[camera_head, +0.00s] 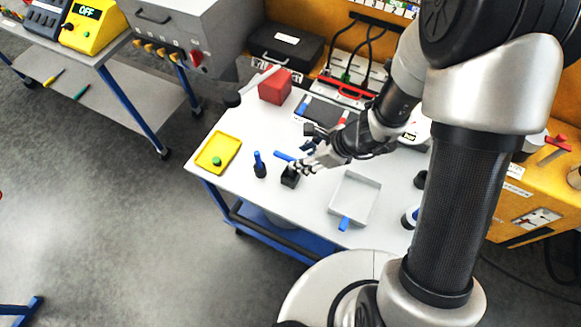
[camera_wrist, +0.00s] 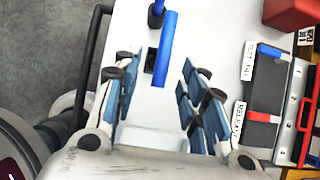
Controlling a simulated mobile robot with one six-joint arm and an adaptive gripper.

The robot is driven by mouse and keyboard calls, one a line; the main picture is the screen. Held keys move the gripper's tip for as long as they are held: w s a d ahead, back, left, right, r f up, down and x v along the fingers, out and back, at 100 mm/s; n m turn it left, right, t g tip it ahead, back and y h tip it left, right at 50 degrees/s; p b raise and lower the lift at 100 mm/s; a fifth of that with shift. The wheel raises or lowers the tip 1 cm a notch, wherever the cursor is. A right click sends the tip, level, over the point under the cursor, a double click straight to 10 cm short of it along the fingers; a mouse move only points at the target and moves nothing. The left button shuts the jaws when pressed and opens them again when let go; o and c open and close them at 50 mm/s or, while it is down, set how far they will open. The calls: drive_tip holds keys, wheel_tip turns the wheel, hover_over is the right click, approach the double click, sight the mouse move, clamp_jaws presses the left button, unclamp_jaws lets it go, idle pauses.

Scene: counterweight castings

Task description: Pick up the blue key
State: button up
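A blue bar, which looks like the blue key (camera_head: 283,156), shows beside my fingertips above a black block (camera_head: 290,177) on the white table. In the wrist view the blue bar (camera_wrist: 165,48) is long and runs up the picture between my fingers, with the black block (camera_wrist: 150,60) partly behind it. My gripper (camera_head: 308,160) is open; in the wrist view its fingers (camera_wrist: 160,75) stand wide apart on either side of the bar's lower end, with gaps on both sides. Whether the bar rests on the block cannot be told.
A blue-topped black piece (camera_head: 259,165) stands left of the block. A yellow tray (camera_head: 230,142) lies at the table's left, a white open tray (camera_head: 336,205) to the right. A red block (camera_head: 275,88) and a labelled panel (camera_wrist: 265,90) lie behind.

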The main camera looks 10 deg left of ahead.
sight(290, 161)
drive_tip(key=x, duration=0.2)
drive_tip(key=b+x, duration=0.1)
drive_tip(key=x, duration=0.5)
drive_tip(key=shift+w+a, duration=0.25)
drive_tip(key=shift+w, duration=0.05)
drive_tip(key=shift+r, duration=0.1)
drive_tip(key=shift+c, duration=0.5)
clamp_jaws()
